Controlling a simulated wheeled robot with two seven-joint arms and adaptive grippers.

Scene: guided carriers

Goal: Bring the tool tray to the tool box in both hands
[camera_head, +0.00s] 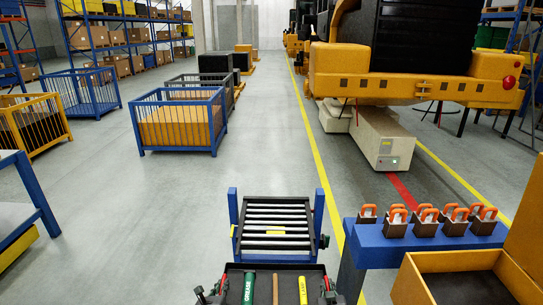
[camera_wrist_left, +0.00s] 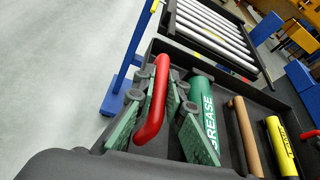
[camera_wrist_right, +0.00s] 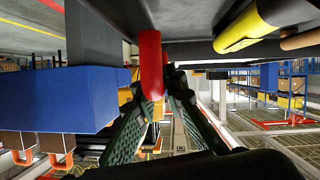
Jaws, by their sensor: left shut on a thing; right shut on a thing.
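The black tool tray (camera_head: 262,268) is at the bottom of the head view, holding a green grease tube (camera_head: 249,288), a wooden-handled tool (camera_head: 275,290) and a yellow tube (camera_head: 303,290). My left gripper (camera_head: 206,296) is shut on the red handle (camera_wrist_left: 157,100) at the tray's left end. My right gripper (camera_head: 329,292) is shut on the red handle (camera_wrist_right: 151,62) at its right end; the right wrist view looks from below the tray rim. An open yellow box (camera_head: 480,262), which looks like the tool box, stands at the lower right. Its full interior is cut off.
A roller stand (camera_head: 277,216) with blue sides is just beyond the tray. A blue bench (camera_head: 375,246) with several orange-handled blocks stands to its right. A yellow carrier (camera_head: 415,87) is at the upper right. Blue mesh crates (camera_head: 180,125) stand left; the grey floor between is clear.

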